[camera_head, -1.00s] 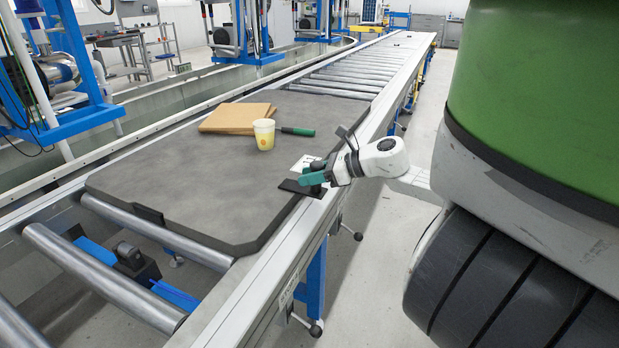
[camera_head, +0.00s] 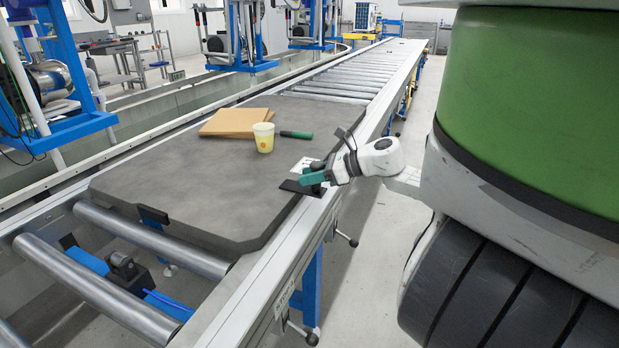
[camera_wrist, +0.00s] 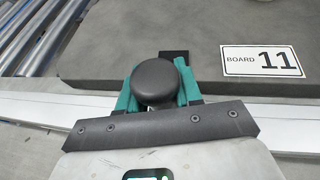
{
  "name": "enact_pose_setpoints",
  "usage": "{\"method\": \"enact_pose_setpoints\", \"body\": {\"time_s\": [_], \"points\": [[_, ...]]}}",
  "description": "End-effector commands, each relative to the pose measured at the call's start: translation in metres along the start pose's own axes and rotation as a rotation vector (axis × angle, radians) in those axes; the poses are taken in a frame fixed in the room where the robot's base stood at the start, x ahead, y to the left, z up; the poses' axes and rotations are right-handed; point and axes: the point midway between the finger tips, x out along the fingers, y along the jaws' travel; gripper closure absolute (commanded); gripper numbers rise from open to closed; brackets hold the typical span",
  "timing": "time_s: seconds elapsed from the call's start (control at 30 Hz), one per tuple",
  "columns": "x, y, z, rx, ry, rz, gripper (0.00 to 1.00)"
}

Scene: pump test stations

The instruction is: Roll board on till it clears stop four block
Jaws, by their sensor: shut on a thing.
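The grey board (camera_head: 190,190) lies flat on the roller conveyor. My gripper (camera_head: 312,178) is at the board's right edge, over the side rail. In the wrist view, my gripper's green fingers (camera_wrist: 157,88) are shut around a round black knob (camera_wrist: 155,80) beside the "BOARD 11" label (camera_wrist: 262,61). A block with a black roller on a blue bracket (camera_head: 122,268), likely the stop block, sits between the rollers. It is fully in sight, apart from the board's near edge, with a bare roller between them. The stop number is not readable.
A brown cardboard piece (camera_head: 236,122), a yellow cup (camera_head: 264,138) and a green-handled tool (camera_head: 296,134) rest on the board. Empty rollers (camera_head: 340,88) run on beyond it. The side rail (camera_head: 272,262) borders the conveyor on the right.

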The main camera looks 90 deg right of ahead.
Motion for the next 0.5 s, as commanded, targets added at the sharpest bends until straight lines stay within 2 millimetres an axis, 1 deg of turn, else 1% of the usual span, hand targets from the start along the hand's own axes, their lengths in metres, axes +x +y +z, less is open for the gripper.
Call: {"method": "enact_pose_setpoints", "body": {"time_s": [0.03, 0.5], "points": [[0.0, -0.002, 0.006, -0.003, -0.009, -0.001, 1.0], [-0.003, -0.018, 0.005, -0.003, -0.009, -0.001, 1.0]]}}
